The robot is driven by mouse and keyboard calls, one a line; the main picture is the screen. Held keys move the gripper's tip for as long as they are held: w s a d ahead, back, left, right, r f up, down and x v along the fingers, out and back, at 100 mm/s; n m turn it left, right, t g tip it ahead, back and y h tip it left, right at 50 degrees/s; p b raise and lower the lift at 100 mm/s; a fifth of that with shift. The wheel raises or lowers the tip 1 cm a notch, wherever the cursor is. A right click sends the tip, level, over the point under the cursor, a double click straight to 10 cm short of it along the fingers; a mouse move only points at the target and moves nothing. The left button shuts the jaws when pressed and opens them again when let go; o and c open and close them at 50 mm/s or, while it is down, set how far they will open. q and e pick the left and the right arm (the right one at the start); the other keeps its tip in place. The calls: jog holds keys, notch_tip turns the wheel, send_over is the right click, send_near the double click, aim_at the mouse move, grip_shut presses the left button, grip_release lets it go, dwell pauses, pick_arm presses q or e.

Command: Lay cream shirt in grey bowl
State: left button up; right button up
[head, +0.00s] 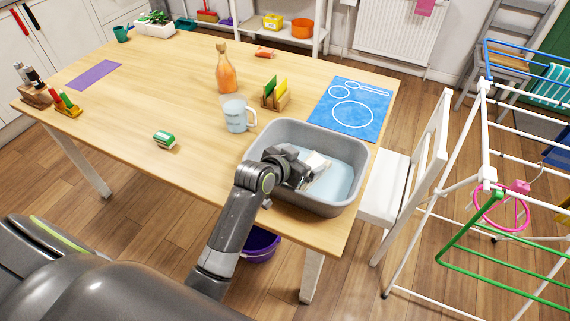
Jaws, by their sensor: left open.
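The grey bowl (350,206), a rectangular basin with a pale blue inside, stands at the near right corner of the table. My left gripper (303,172) reaches over its left rim and is down inside the bowl, open. A cream cloth (318,162), seemingly the cream shirt, shows in the bowl at the fingers, partly hidden by the gripper. I cannot tell whether the fingers touch it. My right gripper is not in view.
A measuring jug (238,115) stands close to the bowl's left, with a card holder (274,95) and an orange bottle (226,72) behind. A blue mat (350,108) lies behind the bowl. A white chair (398,185) and drying rack (488,178) stand right. The table's middle left is mostly clear.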

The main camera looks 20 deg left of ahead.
pick_arm(q)
jog(key=v, duration=1)
jog(key=s+a+f+n+g+y, duration=0.1)
jog(key=s+a+f+g+y, duration=0.2)
jog(key=s, duration=0.5)
jog(key=s+a+f+n+g, duration=0.25)
jog(key=s+a+f, duration=0.2)
jog(key=s, duration=0.45)
jog(key=s+a+f+g+y, duration=0.2)
jog(key=s+a+f+g, duration=0.15)
jog(key=s, duration=0.45)
notch_tip(320, 180, down, 25)
jog(key=s+f+g, duration=0.1)
jog(key=s+f, duration=1.4)
jog(key=shift+s+d+f+g+h, duration=0.25)
jog(key=shift+s+d+g+h, duration=0.05)
jog(key=shift+d+g+h, duration=0.15)
